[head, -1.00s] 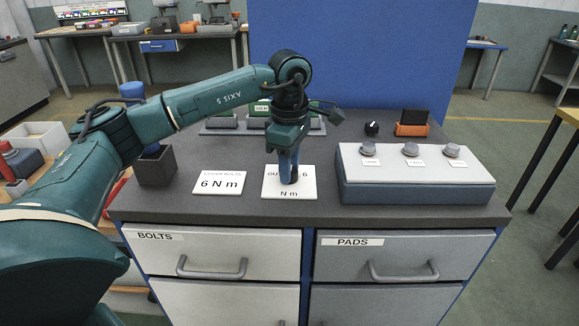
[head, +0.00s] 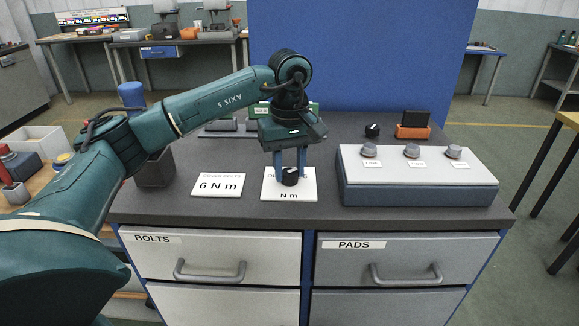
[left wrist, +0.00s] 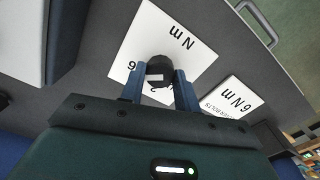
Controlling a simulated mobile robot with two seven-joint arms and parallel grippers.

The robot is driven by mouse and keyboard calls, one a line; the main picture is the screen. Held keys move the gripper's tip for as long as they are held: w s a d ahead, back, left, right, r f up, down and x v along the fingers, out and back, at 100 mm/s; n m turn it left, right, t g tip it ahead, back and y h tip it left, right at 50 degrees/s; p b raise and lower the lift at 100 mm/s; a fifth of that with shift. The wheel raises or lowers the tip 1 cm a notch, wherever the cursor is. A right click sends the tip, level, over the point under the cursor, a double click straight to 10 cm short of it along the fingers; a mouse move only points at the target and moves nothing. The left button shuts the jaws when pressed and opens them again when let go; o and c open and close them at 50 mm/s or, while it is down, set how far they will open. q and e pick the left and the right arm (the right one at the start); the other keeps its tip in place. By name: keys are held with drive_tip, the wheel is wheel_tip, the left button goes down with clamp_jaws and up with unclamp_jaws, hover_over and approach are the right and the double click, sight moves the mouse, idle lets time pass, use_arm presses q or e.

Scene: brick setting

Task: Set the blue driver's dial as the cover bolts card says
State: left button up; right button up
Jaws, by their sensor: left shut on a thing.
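The cover bolts card (head: 217,185) lies flat on the grey bench top and reads 6 N m. It also shows upside down in the left wrist view (left wrist: 233,97). To its right lies a white plate (head: 290,194) marked N m, its other lettering partly hidden. A round black dial (head: 290,176) with a white mark stands on this plate. My left gripper (head: 290,180) points down with one blue finger on each side of the dial, shut on it. In the left wrist view the dial (left wrist: 159,73) sits between the fingertips, with a 6 beside it. My right gripper is out of view.
A grey box with several labelled knobs (head: 415,185) stands to the right. Behind it are a small black knob (head: 373,130) and an orange holder (head: 412,132). A dark grey holder (head: 155,172) stands at left. Drawers labelled BOLTS and PADS are below.

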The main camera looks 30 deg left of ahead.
sight(289, 172)
use_arm(q)
drive_tip(key=shift+m, duration=0.6)
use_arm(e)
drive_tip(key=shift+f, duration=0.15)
use_arm(q)
drive_tip(key=o, duration=1)
drive_tip(key=shift+c, duration=0.2)
drive_tip(key=shift+r, duration=0.1)
wheel_tip(289, 172, up, 13)
drive_tip(key=p, duration=0.1)
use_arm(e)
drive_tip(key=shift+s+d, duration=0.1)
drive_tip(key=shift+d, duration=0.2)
use_arm(q)
drive_tip(key=shift+s, duration=0.15)
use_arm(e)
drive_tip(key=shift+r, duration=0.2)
